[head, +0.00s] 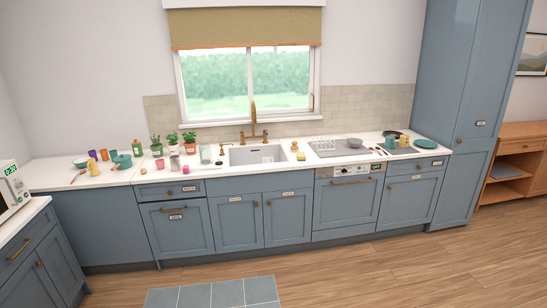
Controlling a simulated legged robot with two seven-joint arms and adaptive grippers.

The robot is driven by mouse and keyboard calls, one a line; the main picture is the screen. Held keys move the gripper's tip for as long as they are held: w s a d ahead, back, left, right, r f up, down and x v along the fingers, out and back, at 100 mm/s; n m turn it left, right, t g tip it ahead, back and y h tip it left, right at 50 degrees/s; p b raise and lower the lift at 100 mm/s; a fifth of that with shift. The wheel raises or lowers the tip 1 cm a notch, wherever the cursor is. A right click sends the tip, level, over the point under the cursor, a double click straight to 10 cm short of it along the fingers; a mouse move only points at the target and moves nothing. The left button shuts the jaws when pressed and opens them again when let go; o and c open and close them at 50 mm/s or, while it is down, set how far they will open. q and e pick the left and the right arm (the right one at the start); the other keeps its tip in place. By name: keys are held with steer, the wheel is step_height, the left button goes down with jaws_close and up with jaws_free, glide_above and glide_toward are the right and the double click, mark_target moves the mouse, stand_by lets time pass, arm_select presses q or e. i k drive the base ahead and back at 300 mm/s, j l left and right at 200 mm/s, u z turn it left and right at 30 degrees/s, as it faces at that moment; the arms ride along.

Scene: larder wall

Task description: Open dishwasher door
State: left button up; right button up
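The dishwasher, under the right part of the counter, has a blue panelled door (346,205) with a horizontal brass handle (351,181) near its top. A metallic control strip (345,171) with a small green display runs above the door. The door is upright and flush with the cabinets beside it, so it is shut. Neither of my grippers shows in the head view.
Blue cabinets (235,220) flank the dishwasher on the left, and another cabinet (411,200) and a tall cupboard (480,110) stand to its right. The wooden floor (390,265) before it is clear. A blue-grey mat (213,295) lies front left.

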mark_target(340, 201)
steer(key=i+z, duration=0.15)
steer(key=i, duration=0.35)
steer(key=i+j+z, duration=0.15)
steer(key=i, duration=0.35)
steer(key=i+j+z, duration=0.15)
steer(key=i, duration=0.35)
steer(key=i+j+z, duration=0.15)
steer(key=i, duration=0.35)
steer(key=i+l+z, duration=0.15)
steer(key=i+z, duration=0.65)
steer(key=i+j+z, duration=0.2)
steer(key=i+z, duration=0.15)
steer(key=i, duration=0.2)
